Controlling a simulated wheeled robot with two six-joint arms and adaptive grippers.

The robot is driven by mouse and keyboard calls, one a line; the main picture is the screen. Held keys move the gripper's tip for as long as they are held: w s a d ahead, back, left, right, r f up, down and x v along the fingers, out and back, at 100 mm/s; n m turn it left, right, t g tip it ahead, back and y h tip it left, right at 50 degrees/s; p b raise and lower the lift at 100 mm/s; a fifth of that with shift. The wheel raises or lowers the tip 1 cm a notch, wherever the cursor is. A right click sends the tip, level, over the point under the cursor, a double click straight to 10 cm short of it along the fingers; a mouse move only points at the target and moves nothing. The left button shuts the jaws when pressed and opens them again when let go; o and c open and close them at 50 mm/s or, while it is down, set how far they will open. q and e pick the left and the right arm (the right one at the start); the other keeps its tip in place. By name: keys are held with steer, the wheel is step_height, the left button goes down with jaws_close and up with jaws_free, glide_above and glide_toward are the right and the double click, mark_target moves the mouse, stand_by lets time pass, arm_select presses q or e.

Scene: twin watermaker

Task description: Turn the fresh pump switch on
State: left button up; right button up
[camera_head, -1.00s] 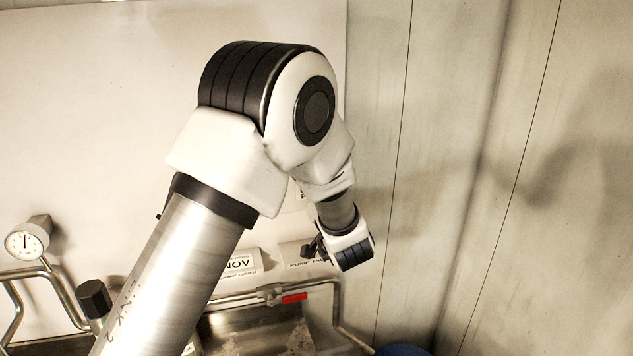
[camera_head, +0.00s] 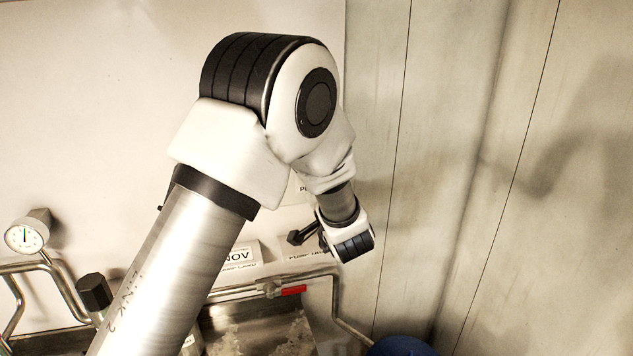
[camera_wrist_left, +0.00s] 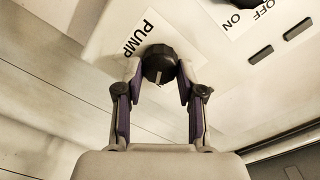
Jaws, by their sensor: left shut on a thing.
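A round black knob (camera_wrist_left: 159,62) with a white pointer line sits on the pale panel in the left wrist view. The pointer line runs roughly along the gripper's axis. A white label (camera_wrist_left: 141,34) reading "PUMP" is beside it, partly covered by the knob and a finger. My left gripper (camera_wrist_left: 160,72) has one fingertip on each side of the knob and is shut on it. In the head view the left gripper (camera_head: 304,235) is small, dark and mostly hidden behind my wrist. I cannot tell from the visible lettering which pump this is. My right gripper is out of view.
A second black knob (camera_wrist_left: 238,3) with an "OFF"/"ON" label (camera_wrist_left: 251,17) is cut by the wrist view's top edge, near two dark slots. In the head view, a gauge (camera_head: 26,234), metal pipes, a red tag (camera_head: 290,290) and a blue object (camera_head: 401,346) are low down.

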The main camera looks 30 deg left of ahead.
arm_select(q)
steer(key=shift+f, duration=0.2)
steer(key=o, duration=1.2)
steer(key=shift+a, duration=0.1)
steer(key=shift+c, duration=0.2)
steer(key=shift+a, duration=0.15)
steer(key=v, duration=0.7)
steer(key=shift+s, duration=0.15)
